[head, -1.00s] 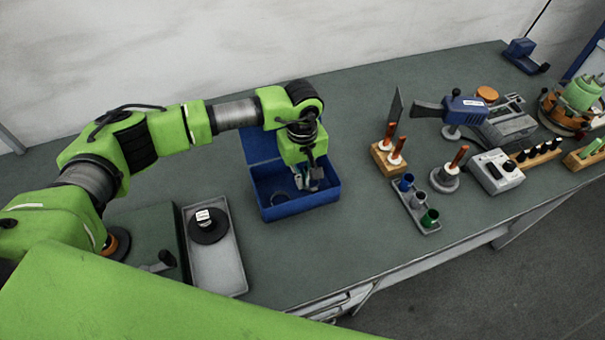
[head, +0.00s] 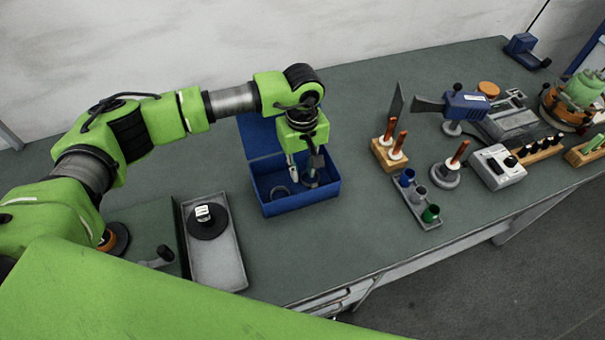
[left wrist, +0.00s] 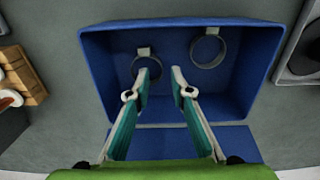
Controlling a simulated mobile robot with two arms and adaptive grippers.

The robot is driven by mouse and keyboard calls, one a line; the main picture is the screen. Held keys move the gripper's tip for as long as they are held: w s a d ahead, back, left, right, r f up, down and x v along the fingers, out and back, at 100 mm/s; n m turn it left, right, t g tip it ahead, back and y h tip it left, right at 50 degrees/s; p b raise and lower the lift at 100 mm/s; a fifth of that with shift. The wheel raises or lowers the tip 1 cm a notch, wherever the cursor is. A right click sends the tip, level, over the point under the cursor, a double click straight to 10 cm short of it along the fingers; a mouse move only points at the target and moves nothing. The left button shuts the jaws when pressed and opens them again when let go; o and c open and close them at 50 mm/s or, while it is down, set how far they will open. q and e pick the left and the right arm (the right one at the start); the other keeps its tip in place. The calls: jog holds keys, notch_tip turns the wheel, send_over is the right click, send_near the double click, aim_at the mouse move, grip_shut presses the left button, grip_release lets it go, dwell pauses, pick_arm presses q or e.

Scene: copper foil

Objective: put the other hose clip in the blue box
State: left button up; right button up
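The blue box (head: 300,205) stands open on the bench, its lid tipped back toward the wall. One hose clip (head: 280,192), a metal ring, lies in its left part; it also shows in the left wrist view (left wrist: 208,48). The other hose clip (left wrist: 146,64) lies on the box floor, partly covered by a finger in the left wrist view. My left gripper (head: 304,174) points down over the box with its fingers apart. In the left wrist view the gripper (left wrist: 160,75) is open and holds nothing. My right gripper is not in view.
A grey tray (head: 228,268) with a black spool (head: 208,222) lies left of the box. A holder with coloured cups (head: 415,205) and a wooden block (head: 388,157) stand to the right. Bare bench lies in front of the box.

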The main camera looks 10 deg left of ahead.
aim_at(303, 182)
pick_arm(q)
notch_tip(303, 182, up, 10)
jog(key=b, duration=0.3)
dwell(0.4)
